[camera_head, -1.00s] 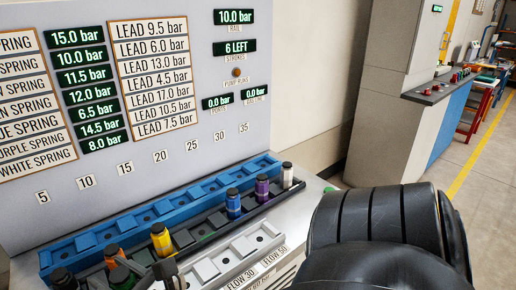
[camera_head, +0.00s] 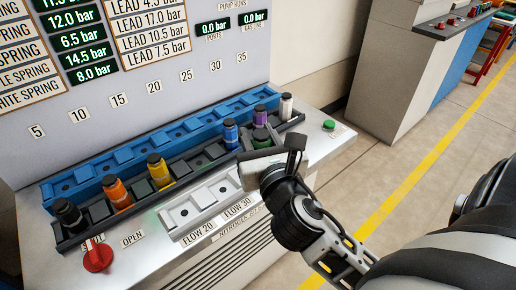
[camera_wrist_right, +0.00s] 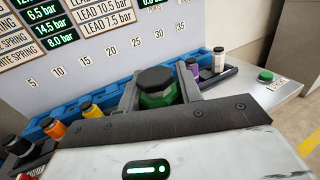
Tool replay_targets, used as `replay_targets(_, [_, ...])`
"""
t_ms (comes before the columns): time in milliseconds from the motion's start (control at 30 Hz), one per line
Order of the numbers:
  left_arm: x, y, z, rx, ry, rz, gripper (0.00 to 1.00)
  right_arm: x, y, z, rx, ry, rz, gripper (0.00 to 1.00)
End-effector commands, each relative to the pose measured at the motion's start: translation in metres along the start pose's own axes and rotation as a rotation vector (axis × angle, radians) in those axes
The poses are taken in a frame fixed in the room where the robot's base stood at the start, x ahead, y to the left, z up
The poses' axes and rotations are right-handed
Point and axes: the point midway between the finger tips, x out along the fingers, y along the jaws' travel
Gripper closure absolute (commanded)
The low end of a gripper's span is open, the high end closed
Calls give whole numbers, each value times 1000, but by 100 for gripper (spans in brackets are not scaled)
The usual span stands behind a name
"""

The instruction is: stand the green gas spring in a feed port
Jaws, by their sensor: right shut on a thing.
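The green gas spring (camera_head: 262,141) has a dark cap and stands upright between the fingers of my right gripper (camera_head: 259,147). In the right wrist view the green spring (camera_wrist_right: 157,88) shows between the two grey fingers, which are shut on it. Its lower end is hidden by the gripper. My left gripper is not in view.
A dark rack holds black (camera_head: 68,213), orange (camera_head: 117,192), yellow (camera_head: 160,170), blue (camera_head: 231,132), purple (camera_head: 260,115) and white (camera_head: 286,106) springs. A blue rail (camera_head: 90,173) runs behind it. A red knob (camera_head: 97,256) and green button (camera_head: 329,125) sit on the console.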

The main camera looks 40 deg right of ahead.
Motion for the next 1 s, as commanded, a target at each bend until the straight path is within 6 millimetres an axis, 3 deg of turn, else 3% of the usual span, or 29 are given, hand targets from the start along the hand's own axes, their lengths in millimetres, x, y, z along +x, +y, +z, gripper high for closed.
replay_targets(200, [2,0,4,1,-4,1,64,54,-11,-26,0,-2,-3,97])
replay_targets(400, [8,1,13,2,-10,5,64,81,-16,-63,2,-2,-1,97])
replay_targets(633, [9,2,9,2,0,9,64,94,-19,-77,2,-4,-1,97])
replay_targets(833, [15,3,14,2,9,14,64,96,-18,-107,4,-1,0,97])
replay_targets(1000, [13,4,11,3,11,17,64,96,-19,-111,1,-3,2,97])
